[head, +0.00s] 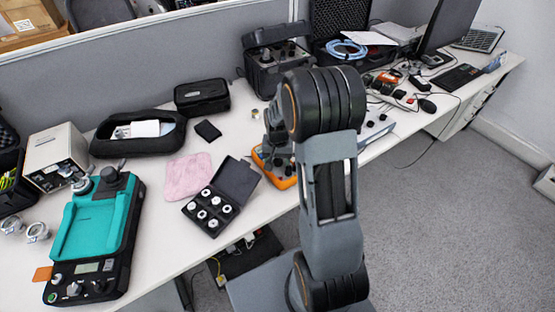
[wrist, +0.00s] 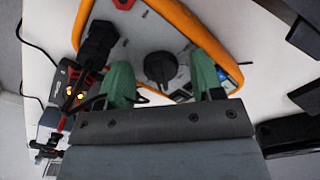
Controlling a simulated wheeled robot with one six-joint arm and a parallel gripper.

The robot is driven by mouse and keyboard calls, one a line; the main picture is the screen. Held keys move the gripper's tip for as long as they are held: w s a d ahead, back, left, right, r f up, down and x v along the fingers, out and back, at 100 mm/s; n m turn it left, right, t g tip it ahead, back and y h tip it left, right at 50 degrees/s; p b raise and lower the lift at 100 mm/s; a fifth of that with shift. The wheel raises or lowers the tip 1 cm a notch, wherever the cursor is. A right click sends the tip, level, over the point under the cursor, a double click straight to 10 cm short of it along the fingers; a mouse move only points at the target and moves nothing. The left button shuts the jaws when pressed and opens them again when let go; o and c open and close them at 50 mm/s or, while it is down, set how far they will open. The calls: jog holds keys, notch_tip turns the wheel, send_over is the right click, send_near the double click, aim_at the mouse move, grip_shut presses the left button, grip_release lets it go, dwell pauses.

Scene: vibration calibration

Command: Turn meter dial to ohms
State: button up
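The orange meter (head: 274,166) lies on the white table, partly hidden behind my arm in the head view. In the wrist view the meter (wrist: 207,22) shows its orange rim and grey face, with a round black dial (wrist: 160,67) in the middle. My gripper (wrist: 162,78) has two green fingers spread apart, one to each side of the dial. The dial appears between the fingers, and I cannot tell whether they touch it. The dial's marking and the ohms position are not readable. My fingertips are hidden in the head view.
A black plug (wrist: 98,42) with cables sits on the meter's left side in the wrist view. An open black case of round weights (head: 208,212) and a pink cloth (head: 187,176) lie left of the meter. A teal device (head: 92,222) stands further left.

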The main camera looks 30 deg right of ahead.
aim_at(278, 160)
notch_tip(278, 160, up, 14)
jog(key=p, duration=0.1)
dwell(0.6)
jog(key=shift+f, duration=0.15)
dwell(0.4)
jog(key=s+a+r+n+t+p, duration=0.1)
jog(key=s+a+r+n+p, duration=0.1)
jog(key=s, duration=0.5)
jog(key=s+a+r+n+t+p, duration=0.2)
jog(key=s+a+r+n+p, duration=0.1)
jog(key=s+a+r, duration=0.3)
jog(key=s+a+n, duration=0.1)
jog(key=s, duration=0.1)
jog(key=shift+s+a+r+t, duration=0.25)
jog(key=shift+s+r+t, duration=0.05)
jog(key=shift+r, duration=0.05)
jog(key=shift+c, duration=0.3)
